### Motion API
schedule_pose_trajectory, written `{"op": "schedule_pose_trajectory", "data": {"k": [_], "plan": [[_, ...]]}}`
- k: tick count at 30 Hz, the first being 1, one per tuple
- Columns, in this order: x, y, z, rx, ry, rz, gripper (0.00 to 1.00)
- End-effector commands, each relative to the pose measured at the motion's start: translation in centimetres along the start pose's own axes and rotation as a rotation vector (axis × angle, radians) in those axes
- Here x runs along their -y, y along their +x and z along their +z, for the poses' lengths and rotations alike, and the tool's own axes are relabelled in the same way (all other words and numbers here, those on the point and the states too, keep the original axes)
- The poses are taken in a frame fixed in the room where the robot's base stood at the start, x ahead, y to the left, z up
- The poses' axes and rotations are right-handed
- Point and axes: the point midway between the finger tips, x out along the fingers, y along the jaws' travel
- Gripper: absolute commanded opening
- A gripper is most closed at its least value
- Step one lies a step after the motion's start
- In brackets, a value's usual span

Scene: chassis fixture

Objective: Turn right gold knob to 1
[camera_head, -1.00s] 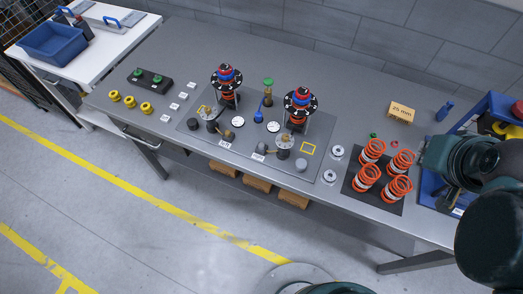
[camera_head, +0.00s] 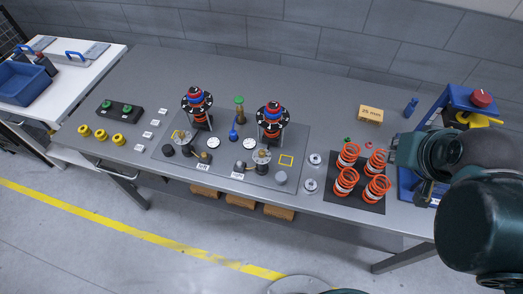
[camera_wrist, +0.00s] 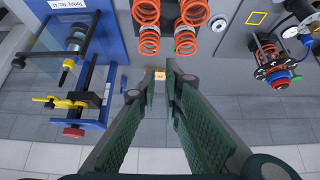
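The right gold knob (camera_head: 240,166) is small and sits on the grey plate, left of a grey cylinder (camera_head: 261,160) and just behind a white label (camera_head: 237,176). The label's marks and the knob's setting are too small to read. A second gold knob (camera_head: 205,156) sits further left on the plate. My gripper (camera_wrist: 152,88) is open and empty in the wrist view, its two green-padded fingers apart. It hangs near the orange springs and the blue stand, well right of the knobs. The right gold knob cannot be made out in the wrist view.
Orange springs (camera_head: 347,180) stand on a dark mat between my arm and the plate. Two black-disc towers (camera_head: 271,117) rise behind the knobs. A blue stand (camera_wrist: 90,60) with a red knob (camera_head: 481,98) is at the right. The table's front strip is mostly clear.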

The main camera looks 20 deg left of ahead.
Motion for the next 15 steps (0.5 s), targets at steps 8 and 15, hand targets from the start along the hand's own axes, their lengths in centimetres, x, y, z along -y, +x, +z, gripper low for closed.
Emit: {"op": "schedule_pose_trajectory", "data": {"k": [8,15], "plan": [[1.1,0.1,-0.7,0.021,0.012,-0.015,0.29],[3.9,0.5,-1.9,0.080,0.044,-0.045,0.29]]}}
